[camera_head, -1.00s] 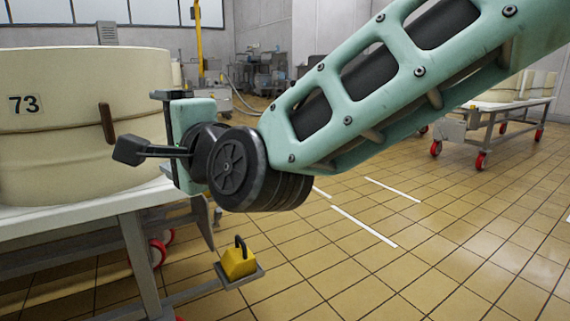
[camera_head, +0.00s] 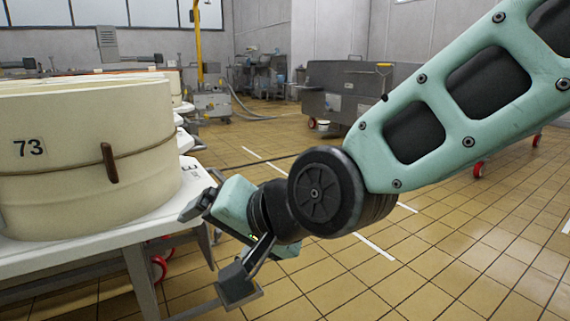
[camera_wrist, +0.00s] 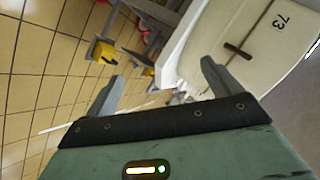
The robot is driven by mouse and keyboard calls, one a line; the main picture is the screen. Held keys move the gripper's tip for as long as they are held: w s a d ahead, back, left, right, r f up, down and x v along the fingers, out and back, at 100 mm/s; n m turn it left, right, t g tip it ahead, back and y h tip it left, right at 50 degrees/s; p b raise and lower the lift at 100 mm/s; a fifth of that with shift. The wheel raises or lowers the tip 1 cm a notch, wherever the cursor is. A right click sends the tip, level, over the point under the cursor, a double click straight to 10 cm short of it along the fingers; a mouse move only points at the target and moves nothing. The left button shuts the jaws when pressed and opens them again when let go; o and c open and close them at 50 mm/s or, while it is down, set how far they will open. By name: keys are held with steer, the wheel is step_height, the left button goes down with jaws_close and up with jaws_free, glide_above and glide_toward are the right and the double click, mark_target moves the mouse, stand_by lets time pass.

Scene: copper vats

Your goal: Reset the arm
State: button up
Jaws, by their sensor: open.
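My arm reaches in from the upper right in the head view, and my gripper (camera_head: 196,205) is beside the edge of the white table. In the wrist view my gripper (camera_wrist: 160,84) has its two fingers wide apart with nothing between them. The cream vat marked 73 (camera_head: 80,185) stands on the table to the left of my gripper. The vat also shows at the top right of the wrist view (camera_wrist: 255,70), tilted by the camera's angle. In the head view the wrist hides part of the gripper.
The white table (camera_head: 130,235) fills the lower left. A yellow block (camera_wrist: 103,51) shows near its frame in the wrist view. Tiled floor (camera_head: 440,250) is open on the right. A grey metal tub (camera_head: 345,95) and machinery stand at the back.

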steer(key=s+d+n+g+h+p, duration=0.4)
steer(key=s+d, duration=0.3)
steer(key=d, duration=0.5)
steer(key=s+d+n+g+h+p, duration=0.35)
steer(key=s+d+p, duration=0.35)
steer(key=d, duration=0.4)
step_height(320, 180, up, 38)
steer(key=p, duration=3.6)
steer(key=shift+s+a+n+t+h, duration=0.2)
steer(key=shift+s+n+t+h, duration=0.15)
steer(key=shift+t, duration=0.1)
